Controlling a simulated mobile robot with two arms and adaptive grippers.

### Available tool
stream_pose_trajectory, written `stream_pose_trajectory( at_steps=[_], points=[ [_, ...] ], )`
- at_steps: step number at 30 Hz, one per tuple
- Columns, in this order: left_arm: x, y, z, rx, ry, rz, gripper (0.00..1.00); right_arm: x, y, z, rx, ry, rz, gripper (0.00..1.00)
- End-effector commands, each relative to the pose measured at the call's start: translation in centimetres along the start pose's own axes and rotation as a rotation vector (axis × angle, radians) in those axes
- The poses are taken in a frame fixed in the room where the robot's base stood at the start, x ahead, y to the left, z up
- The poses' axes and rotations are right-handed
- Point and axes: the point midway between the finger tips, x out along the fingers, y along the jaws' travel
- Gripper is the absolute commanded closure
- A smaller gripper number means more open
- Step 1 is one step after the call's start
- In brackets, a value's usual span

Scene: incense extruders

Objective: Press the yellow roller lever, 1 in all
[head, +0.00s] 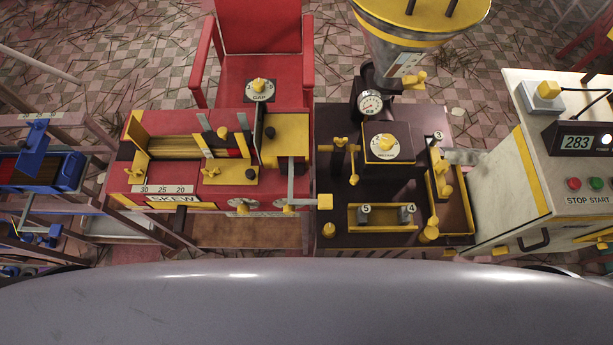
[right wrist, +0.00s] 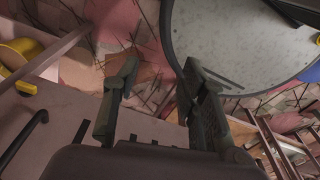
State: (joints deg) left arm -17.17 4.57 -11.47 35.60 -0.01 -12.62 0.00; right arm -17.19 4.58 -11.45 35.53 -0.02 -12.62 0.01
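Several yellow-handled controls show in the head view, and I cannot tell for sure which one is the roller lever. Neither gripper is in the head view. My left gripper is not seen.
A white cabinet (head: 508,205) with a "283" display and red and green buttons stands at the right. Blue equipment (head: 72,171) is at the left. The right wrist view shows a large grey round surface (right wrist: 235,35) and a dark handle (right wrist: 22,140).

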Motion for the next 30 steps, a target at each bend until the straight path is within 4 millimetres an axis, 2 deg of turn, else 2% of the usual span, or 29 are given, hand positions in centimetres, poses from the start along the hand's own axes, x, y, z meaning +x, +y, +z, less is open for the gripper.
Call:
stream_pose_trajectory(
  at_steps=[2,16,30],
  points=[
    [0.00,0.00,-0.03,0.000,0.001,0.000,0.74,0.00,-0.02,0.00,0.000,0.000,0.000,0.68],
    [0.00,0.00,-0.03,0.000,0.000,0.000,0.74,-0.01,-0.02,-0.01,0.000,0.000,0.000,1.00],
    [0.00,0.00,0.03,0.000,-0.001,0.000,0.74,0.00,-0.04,-0.01,0.000,0.000,0.000,1.00]
  ],
)
